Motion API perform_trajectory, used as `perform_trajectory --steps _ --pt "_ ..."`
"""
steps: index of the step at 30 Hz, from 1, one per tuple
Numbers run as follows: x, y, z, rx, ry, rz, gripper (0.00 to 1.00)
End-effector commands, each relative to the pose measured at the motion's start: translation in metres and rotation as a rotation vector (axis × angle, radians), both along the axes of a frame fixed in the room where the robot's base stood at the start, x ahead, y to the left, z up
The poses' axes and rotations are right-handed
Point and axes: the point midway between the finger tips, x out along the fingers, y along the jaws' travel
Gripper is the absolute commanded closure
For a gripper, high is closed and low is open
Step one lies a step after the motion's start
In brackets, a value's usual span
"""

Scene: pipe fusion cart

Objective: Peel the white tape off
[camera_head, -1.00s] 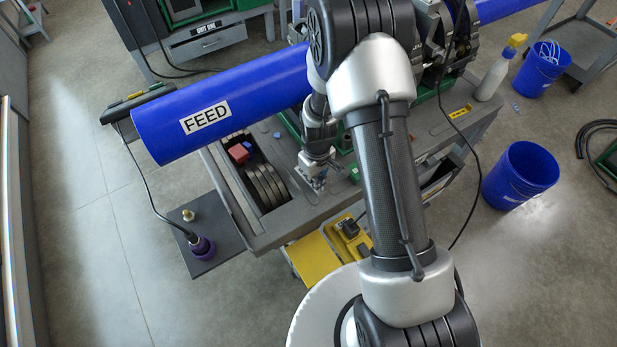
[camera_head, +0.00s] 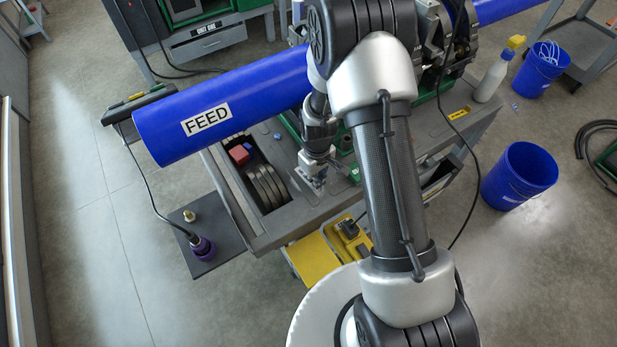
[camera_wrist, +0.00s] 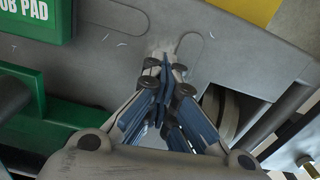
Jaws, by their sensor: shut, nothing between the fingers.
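My gripper (camera_head: 317,184) points down over the grey cart top (camera_head: 288,222), right of the recessed bin. In the wrist view my gripper (camera_wrist: 166,72) has its fingertips together with nothing between them, close to the cart top. I cannot tell whether they touch it. A faint pale patch (camera_wrist: 160,47) and a few thin white marks (camera_wrist: 121,41) lie near the fingertips. I cannot make out a piece of white tape for certain. The blue pipe (camera_head: 270,85) carries a white FEED label (camera_head: 206,118).
A bin with grey discs (camera_head: 266,185) and a red block (camera_head: 239,153) lies left of the gripper. A green pad block (camera_wrist: 35,18) is close in the wrist view. A spray bottle (camera_head: 492,75) stands on the cart. Blue buckets (camera_head: 518,177) stand to the right.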

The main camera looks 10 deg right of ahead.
Motion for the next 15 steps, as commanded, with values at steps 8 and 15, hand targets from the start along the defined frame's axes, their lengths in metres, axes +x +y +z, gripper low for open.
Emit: perform_trajectory --steps 8,15 --pt "0.000 0.000 0.016 0.000 0.000 0.000 1.00" --pt "0.000 0.000 0.028 0.000 0.000 0.000 1.00"
